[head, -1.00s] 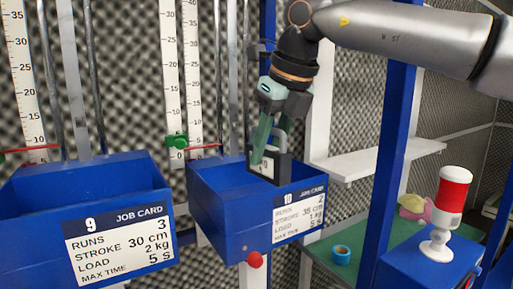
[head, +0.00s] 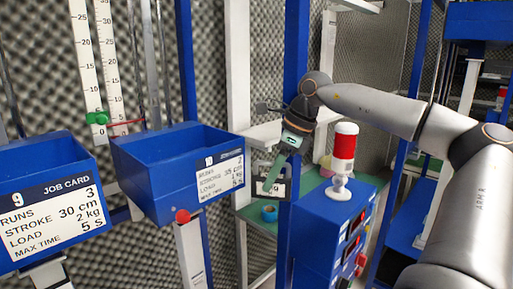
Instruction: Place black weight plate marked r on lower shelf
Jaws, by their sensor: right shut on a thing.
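My right gripper (head: 274,178) comes in from the right and is shut on a black weight plate (head: 281,188) with a pale label. The plate hangs below the fingers, in the air beside the blue post. Its marking is too small to read surely. Behind and below it is a green lower shelf (head: 252,217). A white upper shelf (head: 262,134) is above it, partly hidden by the post and my arm. My left gripper is out of view.
A blue tape roll (head: 269,213) sits on the green shelf. A blue post (head: 296,60) stands in front of the shelves. A blue cabinet (head: 330,225) carries a red-and-white lamp (head: 344,155). Blue bins (head: 160,175) with job cards are at left.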

